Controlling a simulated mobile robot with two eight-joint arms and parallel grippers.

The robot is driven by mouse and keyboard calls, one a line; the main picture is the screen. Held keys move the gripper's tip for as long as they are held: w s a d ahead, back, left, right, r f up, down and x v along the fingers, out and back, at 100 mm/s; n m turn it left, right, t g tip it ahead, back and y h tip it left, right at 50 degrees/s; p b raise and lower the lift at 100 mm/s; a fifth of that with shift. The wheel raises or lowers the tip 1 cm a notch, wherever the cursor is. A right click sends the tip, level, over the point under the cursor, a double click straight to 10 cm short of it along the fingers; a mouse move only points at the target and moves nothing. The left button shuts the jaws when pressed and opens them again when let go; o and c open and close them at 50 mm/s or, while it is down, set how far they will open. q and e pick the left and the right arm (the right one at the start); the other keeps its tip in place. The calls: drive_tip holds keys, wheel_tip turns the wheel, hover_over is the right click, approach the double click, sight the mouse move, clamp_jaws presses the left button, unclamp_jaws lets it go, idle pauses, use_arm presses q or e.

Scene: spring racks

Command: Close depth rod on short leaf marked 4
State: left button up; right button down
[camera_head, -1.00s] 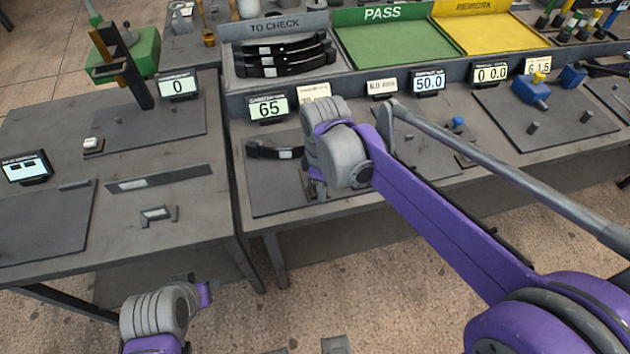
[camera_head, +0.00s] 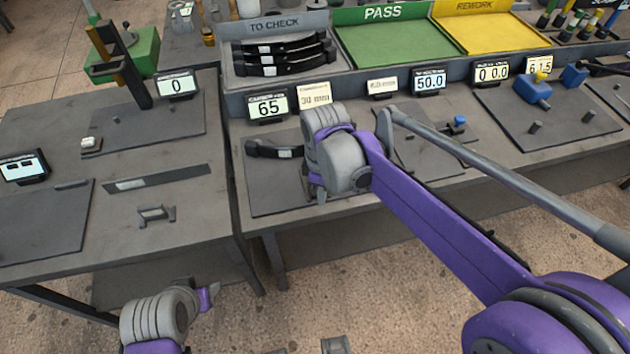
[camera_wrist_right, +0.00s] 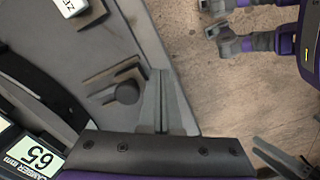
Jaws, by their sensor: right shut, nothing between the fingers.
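A dark, curved leaf (camera_head: 262,150) with a pale tag lies on the gauge plate (camera_head: 262,197) at the front station; its right part is hidden behind my right wrist. In the right wrist view a dark curved band, seemingly the leaf (camera_wrist_right: 38,88), is at left. A dark round knob (camera_wrist_right: 127,92) on a small block stands there too, perhaps the depth rod; I cannot be sure. My right gripper (camera_wrist_right: 160,76) is shut and empty, just right of the knob, with no clear contact. No mark 4 is readable. My left gripper (camera_head: 206,298) is low at left, its fingers unclear.
A display reading 65 (camera_head: 268,107) and a 30 mm sign (camera_head: 314,95) stand behind the plate. Behind are a TO CHECK tray (camera_head: 275,27) with several leaves, a green PASS tray (camera_head: 395,50) and a yellow REWORK tray (camera_head: 490,38). The left table (camera_head: 200,225) has open room in front.

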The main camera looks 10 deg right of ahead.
drive_tip(key=shift+w, duration=0.2)
use_arm(q)
drive_tip(key=shift+r, duration=0.1)
use_arm(e)
drive_tip(key=shift+w+a, duration=0.1)
drive_tip(key=shift+w, duration=2.15)
drive_tip(key=shift+s, duration=0.1)
idle(0.4)
use_arm(q)
drive_tip(key=shift+r, duration=0.1)
use_arm(e)
drive_tip(key=shift+r, duration=0.1)
drive_tip(key=shift+r+p, duration=0.2)
drive_tip(key=shift+p, duration=0.1)
drive_tip(key=shift+r+p, duration=1.95)
drive_tip(key=shift+r, duration=1.3)
use_arm(q)
drive_tip(key=r, duration=0.1)
drive_tip(key=w+r, duration=0.1)
drive_tip(key=r, duration=0.3)
drive_tip(key=shift+w, duration=0.25)
use_arm(e)
drive_tip(key=shift+s, duration=0.1)
